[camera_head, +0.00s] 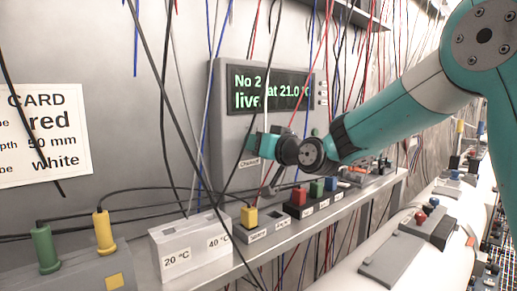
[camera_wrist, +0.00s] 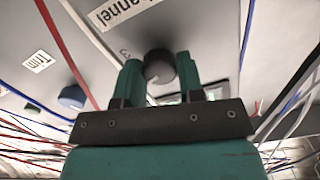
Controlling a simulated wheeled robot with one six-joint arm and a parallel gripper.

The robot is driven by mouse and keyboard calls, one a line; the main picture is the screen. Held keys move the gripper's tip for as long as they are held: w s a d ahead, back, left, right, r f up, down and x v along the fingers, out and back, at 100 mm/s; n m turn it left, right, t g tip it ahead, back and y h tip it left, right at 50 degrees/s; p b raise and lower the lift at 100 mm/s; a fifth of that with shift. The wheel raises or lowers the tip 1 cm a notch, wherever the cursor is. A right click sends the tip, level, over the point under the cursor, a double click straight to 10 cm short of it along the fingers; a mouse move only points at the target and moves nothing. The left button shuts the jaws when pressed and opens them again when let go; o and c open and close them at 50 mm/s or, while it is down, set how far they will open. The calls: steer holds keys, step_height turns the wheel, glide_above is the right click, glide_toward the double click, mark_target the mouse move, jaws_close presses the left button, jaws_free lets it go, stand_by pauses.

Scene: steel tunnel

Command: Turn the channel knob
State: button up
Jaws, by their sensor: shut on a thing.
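The channel knob (camera_wrist: 160,67) is a dark round knob on the grey panel, below a label ending in "annel" in the wrist view. My gripper (camera_wrist: 160,75) has its two teal fingers on either side of the knob and is shut on it. In the head view my gripper (camera_head: 262,146) reaches the front of the grey instrument box (camera_head: 228,130), and my wrist hides the knob. The box's screen (camera_head: 270,90) shows green text with "No 2", "at 21.0" and "live", partly covered by a hanging wire.
A blue knob (camera_wrist: 72,97) by a "Trim" label (camera_wrist: 37,60) is left of my gripper. Coloured wires hang around the arm. A card (camera_head: 45,135) hangs left.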

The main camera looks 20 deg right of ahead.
steer(key=shift+m, duration=0.8)
steer(key=shift+r, duration=0.1)
steer(key=o, duration=0.9)
